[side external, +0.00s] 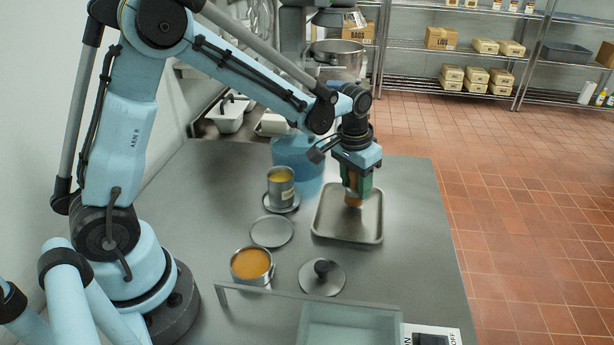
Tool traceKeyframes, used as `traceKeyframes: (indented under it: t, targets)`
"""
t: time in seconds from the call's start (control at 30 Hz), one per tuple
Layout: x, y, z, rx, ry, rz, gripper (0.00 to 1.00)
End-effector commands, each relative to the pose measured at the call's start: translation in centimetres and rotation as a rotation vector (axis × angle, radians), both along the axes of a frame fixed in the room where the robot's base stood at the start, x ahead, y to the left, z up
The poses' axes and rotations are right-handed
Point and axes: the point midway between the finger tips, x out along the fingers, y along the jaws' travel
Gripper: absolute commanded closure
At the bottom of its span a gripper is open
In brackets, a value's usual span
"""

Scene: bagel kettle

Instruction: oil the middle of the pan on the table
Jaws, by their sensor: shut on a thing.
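The pan (337,229) is a shallow grey metal tray lying on the steel table. My gripper (355,190) points down over the upper right part of the pan. It is shut on an orange-brown brush-like thing (354,201), whose lower end is near or on the pan floor; I cannot tell if it touches. A round metal pot with orange liquid (251,264) stands open at the front left of the pan. A metal can with yellow contents (280,182) stands on a round dish left of the pan. The pan floor shows no clear oil mark.
A flat round disc (272,231) and a knobbed lid (322,277) lie between the pot and the pan. A blue round container (296,155) stands behind. A pale glassy tray (348,325) and a switch box (432,336) are at the front edge. Table right of the pan is clear.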

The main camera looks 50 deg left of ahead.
Motion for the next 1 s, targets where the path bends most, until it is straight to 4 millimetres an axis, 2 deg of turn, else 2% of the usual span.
traceKeyframes:
  t: [0.83,1.0]
  targets:
    - [-5.8,-5.3,0.0,-0.001,0.0,-0.002,0.88]
    - [-6.4,-4.1,0.0,0.001,0.0,0.003,0.88]
